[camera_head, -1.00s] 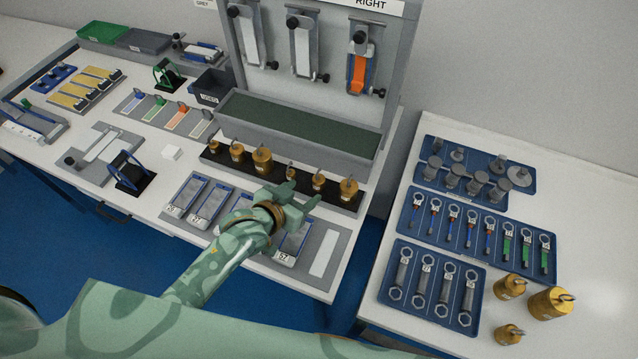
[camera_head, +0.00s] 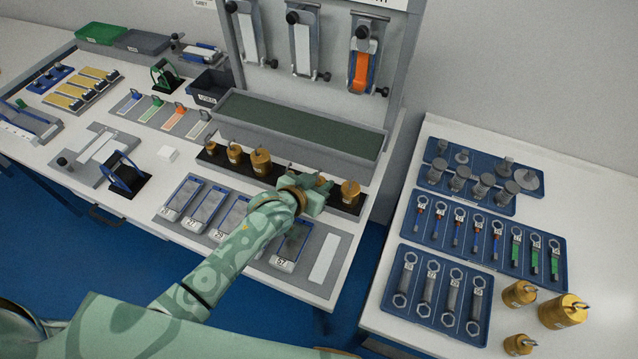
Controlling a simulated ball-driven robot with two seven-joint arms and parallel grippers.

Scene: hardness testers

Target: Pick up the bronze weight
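Several bronze weights with top hooks stand in a row on a black strip (camera_head: 219,166) on the left table. Clear ones are the small weight (camera_head: 211,148), the second (camera_head: 235,153), the larger third (camera_head: 261,161) and the rightmost (camera_head: 350,192). My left gripper (camera_head: 318,180) is over the row between the third and rightmost weights, covering the weights there. A bit of bronze shows by its fingers, but whether they are closed on it I cannot tell. More bronze weights stand on the right table: a medium one (camera_head: 519,294), a large one (camera_head: 563,312) and a small one (camera_head: 520,345). My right gripper is out of view.
Behind the row is a grey trough (camera_head: 300,133) with a dark green bottom, below a panel of hanging devices. Labelled blue-edged blocks (camera_head: 207,205) lie in front. A gap separates the tables.

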